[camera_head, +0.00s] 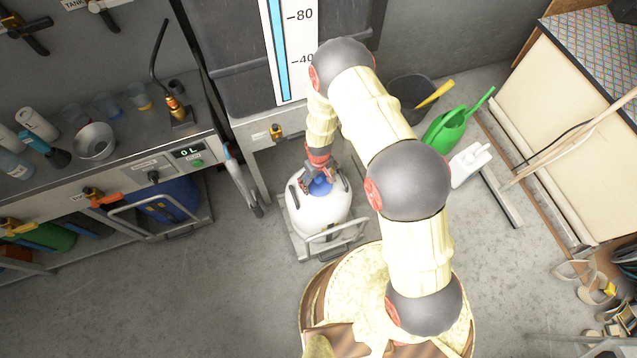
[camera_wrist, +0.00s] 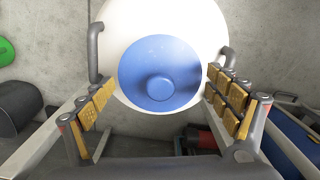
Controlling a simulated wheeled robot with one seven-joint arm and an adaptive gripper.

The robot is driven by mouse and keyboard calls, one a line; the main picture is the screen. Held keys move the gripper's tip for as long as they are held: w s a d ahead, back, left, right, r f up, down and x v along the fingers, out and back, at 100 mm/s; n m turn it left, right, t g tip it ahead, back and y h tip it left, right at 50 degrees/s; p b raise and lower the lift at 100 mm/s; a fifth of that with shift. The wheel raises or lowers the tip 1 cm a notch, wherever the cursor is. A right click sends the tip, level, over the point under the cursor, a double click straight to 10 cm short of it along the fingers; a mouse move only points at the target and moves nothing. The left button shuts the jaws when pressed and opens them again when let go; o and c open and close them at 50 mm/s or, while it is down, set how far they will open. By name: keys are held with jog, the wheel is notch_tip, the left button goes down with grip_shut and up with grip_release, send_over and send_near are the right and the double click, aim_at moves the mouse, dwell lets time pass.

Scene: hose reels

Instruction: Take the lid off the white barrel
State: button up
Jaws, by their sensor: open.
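The white barrel (camera_head: 317,213) stands upright on a low wheeled trolley (camera_head: 339,240) below the tank with the level gauge. Its round blue lid (camera_head: 320,187) is on top, with a small raised knob in the middle; the lid (camera_wrist: 160,73) fills the centre of the wrist view, on the white barrel top (camera_wrist: 117,20). My gripper (camera_wrist: 163,95) is open, with its two padded fingers on the left and right of the lid. No contact with the lid shows. In the head view my gripper (camera_head: 318,178) is just over the barrel top and partly hides the lid.
A green watering can (camera_head: 446,127), a white jug (camera_head: 469,163) and a dark bucket (camera_head: 408,93) stand right of the barrel. A workbench (camera_head: 120,165) with cups and a metal bowl (camera_head: 95,141) is at left.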

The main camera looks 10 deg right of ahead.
jog(key=c, duration=0.9)
jog(key=shift+s, duration=0.2)
jog(key=shift+c, duration=1.4)
